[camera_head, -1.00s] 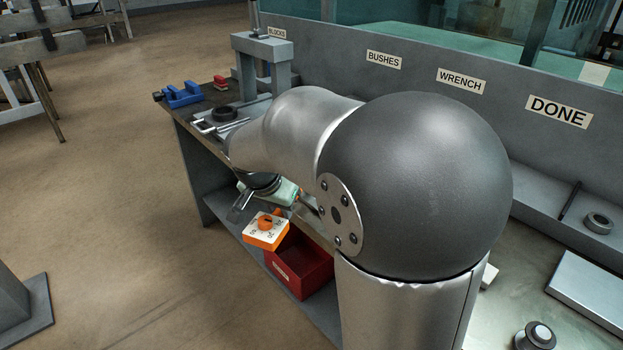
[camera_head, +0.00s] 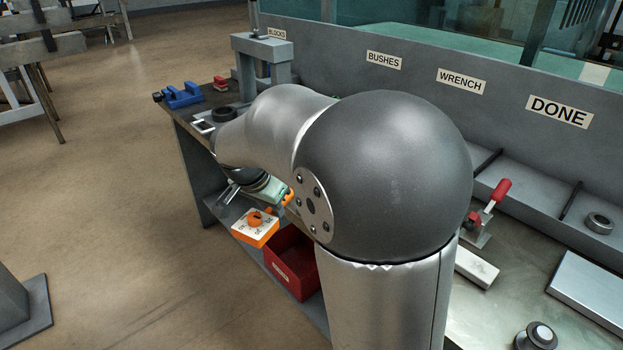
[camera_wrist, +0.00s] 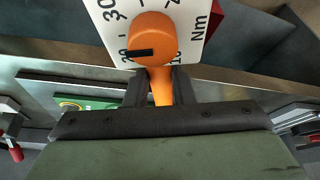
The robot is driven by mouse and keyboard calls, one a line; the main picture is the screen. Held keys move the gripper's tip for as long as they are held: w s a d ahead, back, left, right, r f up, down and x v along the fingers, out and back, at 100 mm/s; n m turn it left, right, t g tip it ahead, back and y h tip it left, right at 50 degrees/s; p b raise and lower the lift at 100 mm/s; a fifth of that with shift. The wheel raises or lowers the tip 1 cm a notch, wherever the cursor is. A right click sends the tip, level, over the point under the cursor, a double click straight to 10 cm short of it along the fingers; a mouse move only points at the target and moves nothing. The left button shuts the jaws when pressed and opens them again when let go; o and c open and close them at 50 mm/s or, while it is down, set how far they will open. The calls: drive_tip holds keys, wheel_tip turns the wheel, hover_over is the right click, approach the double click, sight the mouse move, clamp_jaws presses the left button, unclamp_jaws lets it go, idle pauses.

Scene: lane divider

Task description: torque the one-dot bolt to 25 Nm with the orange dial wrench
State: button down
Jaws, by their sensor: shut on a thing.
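The orange dial wrench (camera_head: 256,227) has an orange body, a white scale face and an orange knob. In the wrist view its knob (camera_wrist: 153,38) carries a black pointer near a "20" mark, and part of "30" and "Nm" show. My gripper (camera_wrist: 160,92) is shut on the wrench's orange stem just below the dial. In the head view the wrench is held out beyond the bench's front edge, above a red bin, with my arm hiding most of the gripper. I cannot make out the one-dot bolt in either view.
The red bin (camera_head: 291,263) sits on the lower shelf. A red-handled clamp (camera_head: 487,214) and a pale block (camera_head: 476,267) are on the bench to the right. A grey press frame (camera_head: 262,68) and blue blocks (camera_head: 180,95) stand at the far left end.

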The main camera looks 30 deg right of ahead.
drive_tip(key=shift+w+a+r+m+g, duration=0.15)
drive_tip(key=shift+w+a+m, duration=0.15)
drive_tip(key=shift+w, duration=0.2)
drive_tip(key=shift+w+a+f+m+g, duration=0.1)
drive_tip(key=shift+w+a+m, duration=0.1)
drive_tip(key=shift+w+m, duration=0.25)
drive_tip(key=shift+w+a+r+m+g, duration=0.15)
drive_tip(key=shift+w+a+m, duration=0.1)
drive_tip(key=shift+w, duration=0.3)
idle(0.9)
drive_tip(key=shift+w+a+f+m+g+h+p, duration=0.15)
drive_tip(key=shift+w+a+m+g+p, duration=0.1)
drive_tip(key=shift+w+m+p, duration=0.4)
drive_tip(key=shift+w+a+r+m+g+h+p, duration=0.2)
drive_tip(key=shift+w+m, duration=0.25)
drive_tip(key=shift+w, duration=0.45)
idle(0.5)
drive_tip(key=shift+w+a+m+g+p, duration=0.2)
drive_tip(key=shift+w+m+g+p, duration=0.15)
drive_tip(key=shift+w+m+p, duration=1.05)
idle(0.8)
drive_tip(key=shift+w+f, duration=0.2)
drive_tip(key=shift+w, duration=0.85)
drive_tip(key=shift+s, duration=0.35)
